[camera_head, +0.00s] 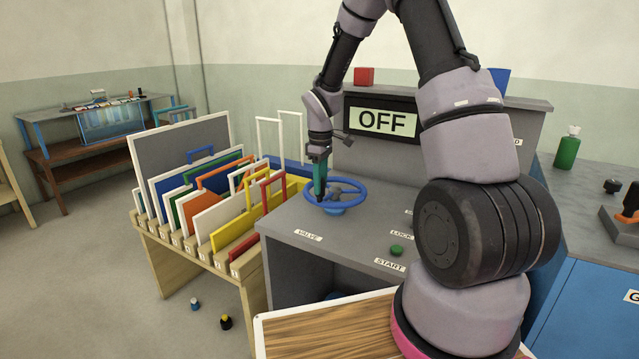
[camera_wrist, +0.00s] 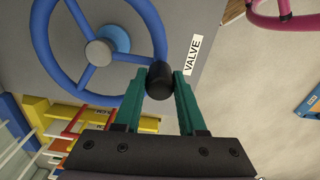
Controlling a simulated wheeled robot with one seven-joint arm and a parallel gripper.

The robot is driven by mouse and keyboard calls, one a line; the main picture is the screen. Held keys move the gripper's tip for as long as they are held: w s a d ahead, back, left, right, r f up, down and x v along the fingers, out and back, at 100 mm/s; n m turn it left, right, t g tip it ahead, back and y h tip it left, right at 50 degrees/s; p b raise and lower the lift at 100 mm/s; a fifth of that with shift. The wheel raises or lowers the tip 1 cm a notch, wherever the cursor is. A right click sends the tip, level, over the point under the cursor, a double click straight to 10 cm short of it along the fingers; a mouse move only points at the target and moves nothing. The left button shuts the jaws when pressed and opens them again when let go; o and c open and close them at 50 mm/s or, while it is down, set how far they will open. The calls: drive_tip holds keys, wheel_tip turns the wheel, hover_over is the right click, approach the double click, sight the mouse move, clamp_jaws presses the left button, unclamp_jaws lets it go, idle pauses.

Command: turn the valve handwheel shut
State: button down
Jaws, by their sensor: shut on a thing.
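The blue valve handwheel (camera_head: 366,194) lies flat on top of the grey bench, beside a label reading VALVE (camera_head: 308,236). In the wrist view the handwheel (camera_wrist: 41,40) fills the upper left, with spokes and a grey hub. A black knob (camera_wrist: 159,83) stands on its rim. My gripper (camera_head: 319,196) reaches down from above to the left part of the rim. In the wrist view my gripper (camera_wrist: 159,77) has its teal fingers on both sides of the knob, shut on it. In the head view the knob is hidden by the fingers.
A display reading OFF (camera_head: 382,122) stands behind the handwheel. A green START button (camera_head: 396,250) is at the front right. A rack (camera_head: 190,246) of coloured frames stands close on the left, and tall white frames (camera_head: 268,139) rise behind. My arm hides the bench's right part.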

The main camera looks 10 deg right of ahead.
drive_tip(key=c, duration=0.5)
unclamp_jaws()
wheel_tip(320, 180, up, 11)
drive_tip(key=shift+f, duration=0.15)
